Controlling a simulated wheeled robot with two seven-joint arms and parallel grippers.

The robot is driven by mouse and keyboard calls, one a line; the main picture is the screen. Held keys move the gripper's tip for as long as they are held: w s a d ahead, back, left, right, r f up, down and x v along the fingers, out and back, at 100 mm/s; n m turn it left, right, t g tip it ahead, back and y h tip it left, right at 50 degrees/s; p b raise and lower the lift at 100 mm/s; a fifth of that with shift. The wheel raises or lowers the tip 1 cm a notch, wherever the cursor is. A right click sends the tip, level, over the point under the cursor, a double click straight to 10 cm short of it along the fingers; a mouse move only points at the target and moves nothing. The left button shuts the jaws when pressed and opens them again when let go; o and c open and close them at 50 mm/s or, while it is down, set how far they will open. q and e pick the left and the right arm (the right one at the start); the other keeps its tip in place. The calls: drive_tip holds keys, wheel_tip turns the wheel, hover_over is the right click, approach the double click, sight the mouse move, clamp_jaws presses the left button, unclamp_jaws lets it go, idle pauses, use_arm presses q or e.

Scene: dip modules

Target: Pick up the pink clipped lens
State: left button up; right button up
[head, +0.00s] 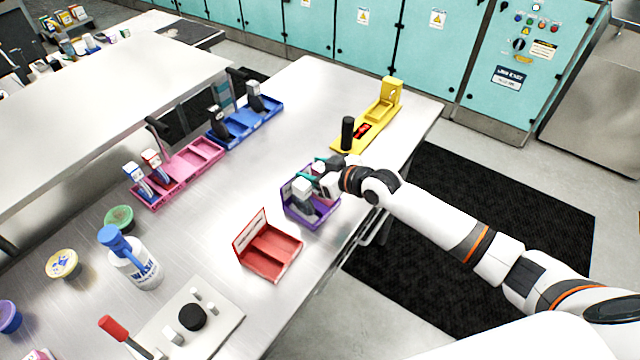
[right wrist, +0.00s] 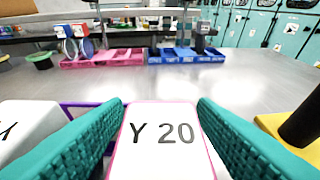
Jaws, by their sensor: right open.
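My right gripper (head: 318,169) is over the purple tray (head: 311,222) at the right side of the table. Its teal fingers are open. In the right wrist view a white-faced piece with a pink edge, marked "Y 20" (right wrist: 162,140), stands between the fingers, with one finger on each side. Its lower part is out of view, and any clip or lens on it is hidden. A second white-topped piece (right wrist: 28,128) is left of the left finger; in the head view a white-topped grey piece (head: 302,190) shows in the purple tray. My left gripper is not in view.
A red tray (head: 268,250) lies nearer, and a yellow stand (head: 378,115) with a black post lies beyond. Pink (head: 190,165) and blue (head: 258,122) trays hold other pieces. A wash bottle (head: 135,265) stands at the left. The table middle is clear.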

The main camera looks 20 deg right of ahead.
clamp_jaws()
idle(0.3)
